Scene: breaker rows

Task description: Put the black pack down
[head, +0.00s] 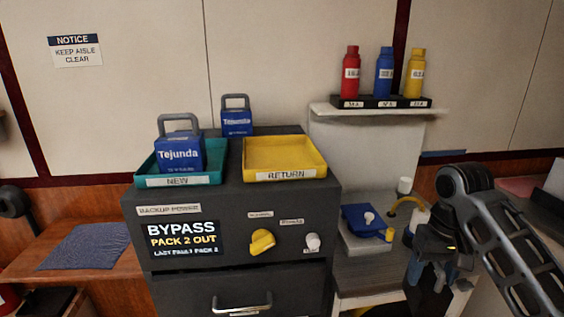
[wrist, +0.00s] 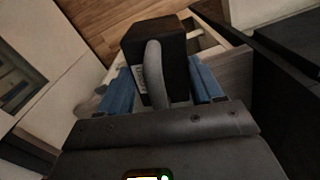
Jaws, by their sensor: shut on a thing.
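The black pack (wrist: 178,48) is between the blue fingers of my gripper (wrist: 161,72) in the wrist view, its grey handle toward the camera. My gripper is shut on it. In the head view my gripper (head: 432,268) is at the lower right, right of the dark cabinet and lower than its top; the pack is hard to make out there. The yellow RETURN tray (head: 285,175) on the cabinet top is empty. The teal NEW tray (head: 215,178) beside it holds a blue Tejunda pack (head: 180,153). A second blue pack (head: 237,122) stands behind.
The cabinet screen (head: 183,240) reads "BYPASS PACK 2 OUT". A yellow knob (head: 262,241) and a white knob (head: 312,242) are on its front. A shelf (head: 375,112) with three bottles is above right. A blue item (head: 365,220) lies on the side counter.

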